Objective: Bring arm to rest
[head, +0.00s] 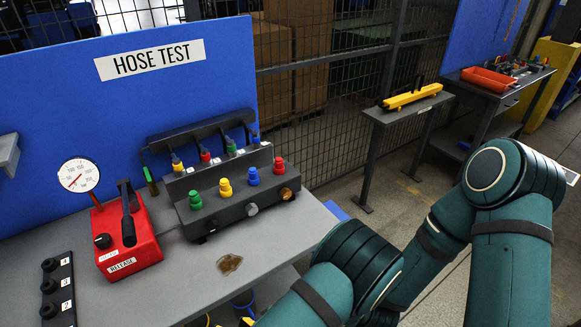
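My green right arm (505,235) comes in at the lower right. It bends at a rounded elbow (490,172) and its other links (355,265) run down to the left, past the bottom edge of the head view, just off the bench's right front edge. Neither my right gripper nor my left gripper is in view, and my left arm does not show. I cannot tell whether either gripper holds anything.
The grey bench (190,290) carries a red release pump with a gauge (130,240), a dark fixture with coloured knobs (235,190), a numbered strip (58,290) and a brownish patch (229,264). A stand with a yellow bar (411,96) and a side table (500,85) stand beyond.

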